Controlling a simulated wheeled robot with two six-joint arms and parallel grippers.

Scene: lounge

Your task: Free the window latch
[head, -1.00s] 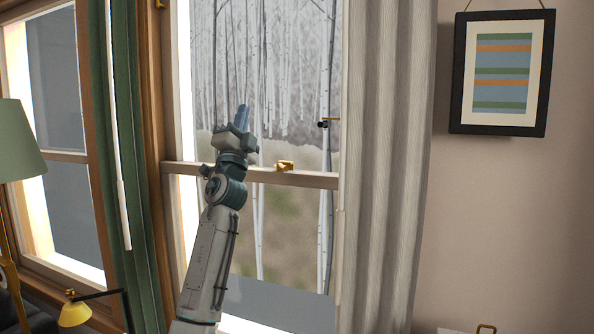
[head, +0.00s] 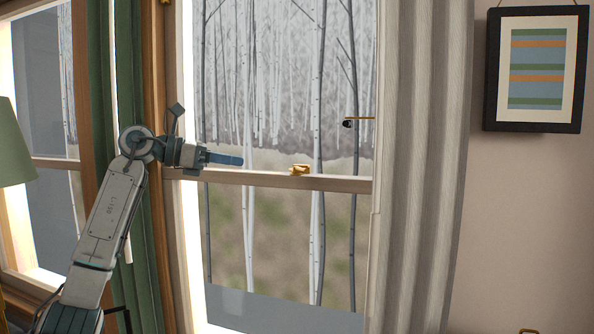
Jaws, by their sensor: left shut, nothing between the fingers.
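The brass window latch (head: 300,170) sits on top of the meeting rail (head: 270,180) of the sash window, near the middle of the rail. My left gripper (head: 241,161) is just above the rail, to the left of the latch, with its fingers pointing right toward it. The fingers look shut with nothing between them. There is a clear gap between the fingertips and the latch. The latch is small here, and I cannot tell which way its lever is turned. My right gripper is not in view.
A green curtain (head: 131,80) hangs left of the window, beside my left arm. A pale grey curtain (head: 425,150) hangs on the right. A small black and brass piece (head: 348,124) shows near the right edge of the pane. A framed striped picture (head: 536,70) hangs on the wall.

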